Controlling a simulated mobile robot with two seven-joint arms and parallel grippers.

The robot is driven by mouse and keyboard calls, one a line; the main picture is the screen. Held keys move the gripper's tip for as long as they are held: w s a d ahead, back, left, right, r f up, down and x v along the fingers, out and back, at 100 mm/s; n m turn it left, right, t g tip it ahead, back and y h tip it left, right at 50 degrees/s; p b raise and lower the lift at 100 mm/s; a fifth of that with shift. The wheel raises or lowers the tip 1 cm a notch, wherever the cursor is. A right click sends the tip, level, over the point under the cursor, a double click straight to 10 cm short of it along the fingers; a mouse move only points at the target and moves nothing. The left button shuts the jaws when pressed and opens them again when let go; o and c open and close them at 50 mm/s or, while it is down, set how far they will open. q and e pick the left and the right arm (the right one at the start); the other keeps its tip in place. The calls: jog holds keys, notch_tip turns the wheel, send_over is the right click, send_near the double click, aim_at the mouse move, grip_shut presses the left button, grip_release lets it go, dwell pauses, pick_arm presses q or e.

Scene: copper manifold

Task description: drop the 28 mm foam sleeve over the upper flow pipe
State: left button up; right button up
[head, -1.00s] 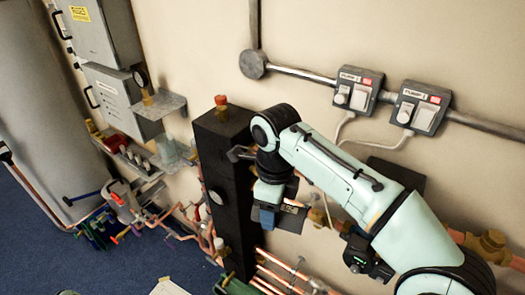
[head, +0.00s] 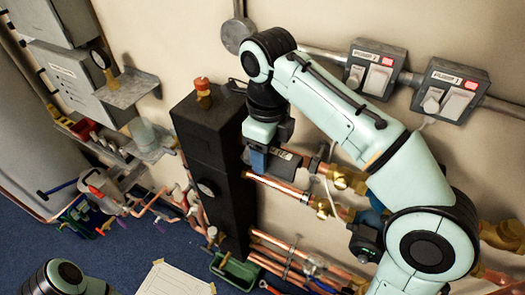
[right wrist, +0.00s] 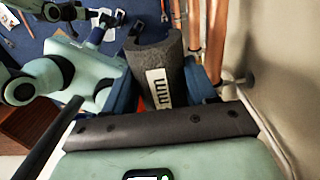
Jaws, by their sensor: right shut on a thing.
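The foam sleeve (right wrist: 150,62) is a dark grey tube with a white label reading "mm", seen in the right wrist view. It sits between the blue fingers of my right gripper (right wrist: 165,88), which is shut on it. In the head view my right gripper (head: 268,160) is beside the black column, at the left end of the upper copper pipe (head: 312,165). The gripper hides much of that end, and I cannot tell whether sleeve and pipe touch. Only part of my left arm shows at the bottom left; its gripper is not visible.
A tall black column (head: 208,150) with a brass and red cap stands left of the gripper. A second copper pipe (head: 275,187) runs below. Brass valves (head: 347,180) are to the right. Two pump switches (head: 375,70) are on the wall above. A green tray (head: 235,270) is below.

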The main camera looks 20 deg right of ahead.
jog(key=shift+w+d+f, duration=0.15)
jog(key=shift+w+d, duration=0.35)
jog(key=shift+w, duration=0.1)
jog(key=shift+w+d+f+p, duration=0.2)
jog(key=shift+w+d, duration=0.55)
jog(key=shift+d, duration=0.15)
jog(key=shift+w+d+f+p, duration=0.2)
jog(key=shift+w+d+f, duration=0.05)
jog(key=shift+w+d, duration=0.55)
jog(key=shift+w+d+f+p, duration=0.2)
jog(key=shift+w+d, duration=0.45)
jog(key=shift+d, duration=0.3)
jog(key=shift+f+b, duration=0.45)
jog(key=shift+f, duration=0.3)
jog(key=shift+s+f+b, duration=0.2)
jog(key=shift+f+b, duration=0.15)
jog(key=shift+f, duration=0.1)
pick_arm(q)
jog(key=shift+s+f+b, duration=0.5)
jog(key=shift+s+f, duration=0.2)
jog(key=shift+f, duration=0.2)
pick_arm(e)
jog(key=shift+w+a+f, duration=0.1)
jog(key=shift+f, duration=1.25)
jog(key=shift+f, duration=0.2)
jog(key=o, duration=1.1)
